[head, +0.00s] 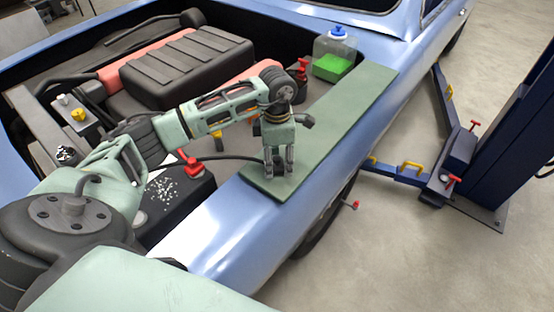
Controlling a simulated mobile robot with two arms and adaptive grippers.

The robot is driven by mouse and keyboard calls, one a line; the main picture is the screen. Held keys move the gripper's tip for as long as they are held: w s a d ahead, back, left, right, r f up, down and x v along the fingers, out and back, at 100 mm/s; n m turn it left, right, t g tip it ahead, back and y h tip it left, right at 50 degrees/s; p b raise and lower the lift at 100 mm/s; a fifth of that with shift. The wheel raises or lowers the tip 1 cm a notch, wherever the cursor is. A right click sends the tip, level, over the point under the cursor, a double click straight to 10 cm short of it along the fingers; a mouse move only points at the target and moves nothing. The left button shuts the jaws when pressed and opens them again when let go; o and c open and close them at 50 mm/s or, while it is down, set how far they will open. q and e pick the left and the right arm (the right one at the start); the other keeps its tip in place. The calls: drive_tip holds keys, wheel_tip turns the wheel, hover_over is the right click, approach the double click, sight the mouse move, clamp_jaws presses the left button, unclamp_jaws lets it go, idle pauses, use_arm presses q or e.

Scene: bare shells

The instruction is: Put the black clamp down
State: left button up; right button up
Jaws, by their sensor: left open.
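My left gripper (279,172) points down over the dark green mat (345,101) on the blue car's fender. Its two fingers are apart, with their tips at or just above the mat. I cannot make out the black clamp as a separate shape; a black cable (228,156) runs from the battery side to the gripper and ends behind or at its fingers. My right gripper is not in view.
The black battery (178,205) with white crust and a red clamp (192,167) is left of the mat. A bottle with green fluid (333,66) stands at the mat's far end. The mat's middle is clear. A blue lift post (515,130) stands at right.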

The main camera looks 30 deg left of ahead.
sight(277, 158)
use_arm(q)
wheel_tip(277, 158, up, 10)
drive_tip(key=b, duration=0.3)
drive_tip(key=shift+r, duration=0.75)
drive_tip(key=shift+f, duration=0.1)
